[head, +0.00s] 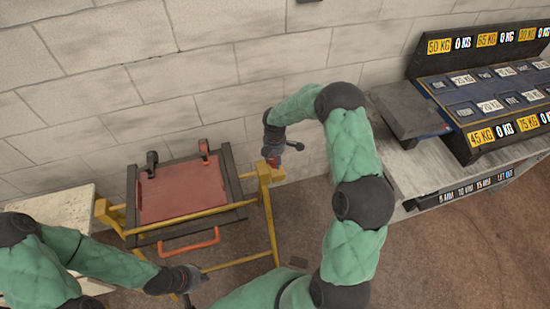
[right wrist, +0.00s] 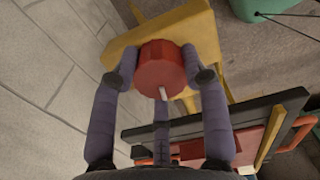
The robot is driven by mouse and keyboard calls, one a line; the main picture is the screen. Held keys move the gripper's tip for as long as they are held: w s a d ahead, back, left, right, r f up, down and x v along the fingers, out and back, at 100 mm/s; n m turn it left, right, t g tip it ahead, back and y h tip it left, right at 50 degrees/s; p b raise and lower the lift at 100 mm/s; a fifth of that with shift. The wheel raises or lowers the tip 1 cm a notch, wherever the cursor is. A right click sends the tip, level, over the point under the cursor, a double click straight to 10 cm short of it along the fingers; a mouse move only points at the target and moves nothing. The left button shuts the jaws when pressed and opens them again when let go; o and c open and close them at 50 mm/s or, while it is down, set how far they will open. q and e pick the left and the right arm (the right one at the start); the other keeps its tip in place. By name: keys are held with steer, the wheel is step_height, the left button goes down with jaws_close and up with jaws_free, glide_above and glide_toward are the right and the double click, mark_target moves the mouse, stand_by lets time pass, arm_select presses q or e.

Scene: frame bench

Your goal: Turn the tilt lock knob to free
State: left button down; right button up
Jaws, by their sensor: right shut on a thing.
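The tilt lock knob is a red round knob (right wrist: 160,65) with a white pointer mark on its face. It sits on the yellow post of the frame (right wrist: 196,37). In the right wrist view, my right gripper (right wrist: 158,75) has its dark fingers closed around the knob's sides. In the head view, my right gripper (head: 273,158) is at the top of the frame's right post, and the knob is mostly hidden. My left gripper (head: 190,286) hangs low in front of the frame, away from the knob; its finger opening is not clear.
The yellow frame carries a red panel (head: 182,190) with dark rails and an orange handle (head: 190,242). A block wall (head: 200,80) stands close behind. To the right is a grey bench (head: 420,165) with a weight rack (head: 490,95). A pale table (head: 60,205) stands at left.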

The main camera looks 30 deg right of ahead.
mark_target(274, 159)
steer(key=shift+w+r+n, duration=0.2)
steer(key=shift+n, duration=0.4)
steer(key=shift+a+n, duration=0.1)
steer(key=shift+n, duration=0.2)
steer(key=o, duration=1)
steer(key=shift+f, duration=0.1)
steer(key=shift+o, duration=0.8)
steer(key=shift+s+a, duration=0.1)
step_height(274, 159, up, 12)
steer(key=shift+s+f, duration=0.1)
steer(key=shift+f, duration=0.05)
